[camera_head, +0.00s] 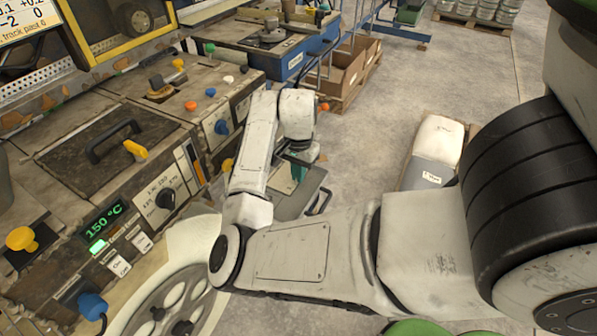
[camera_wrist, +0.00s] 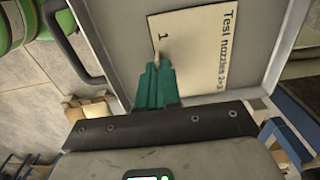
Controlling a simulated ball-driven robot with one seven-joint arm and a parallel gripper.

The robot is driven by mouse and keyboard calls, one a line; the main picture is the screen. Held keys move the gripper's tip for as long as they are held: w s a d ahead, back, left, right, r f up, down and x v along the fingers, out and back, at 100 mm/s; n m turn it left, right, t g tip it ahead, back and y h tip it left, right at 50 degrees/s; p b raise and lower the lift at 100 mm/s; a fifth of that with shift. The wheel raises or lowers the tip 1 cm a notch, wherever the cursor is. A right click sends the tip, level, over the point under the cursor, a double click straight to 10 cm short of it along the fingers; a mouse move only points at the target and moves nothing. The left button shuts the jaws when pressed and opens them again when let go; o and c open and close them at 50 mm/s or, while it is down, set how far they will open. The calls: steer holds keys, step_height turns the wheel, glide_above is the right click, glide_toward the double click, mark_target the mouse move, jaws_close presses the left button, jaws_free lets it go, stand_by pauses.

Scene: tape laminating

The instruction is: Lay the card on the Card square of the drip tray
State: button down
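The card (camera_wrist: 205,50) is cream with the printed words "Test nozzles 2+3" and a "1". In the wrist view it lies flat within the outline of the grey drip tray (camera_wrist: 112,40); I cannot tell if it touches the floor of the tray. My gripper (camera_wrist: 158,66) has its teal fingers close together around a thin tan sliver at the card's lower left part. In the head view my gripper (camera_head: 298,168) is over the tray (camera_head: 296,206), partly behind my arm, with a pale part of the card (camera_head: 284,180) beside it. The Card square cannot be seen.
A worn machine panel with knobs, a black handle (camera_head: 112,138) and a 150 °C display (camera_head: 104,219) stands at the left. Cardboard boxes (camera_head: 343,70) are behind the tray, and a white sack (camera_head: 434,150) lies to the right. Bare floor (camera_head: 385,120) lies between.

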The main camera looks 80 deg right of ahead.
steer(key=shift+f, duration=0.1)
steer(key=c, duration=1.3)
jaws_free()
steer(key=shift+c, duration=0.2)
step_height(320, 180, up, 12)
steer(key=p, duration=0.1)
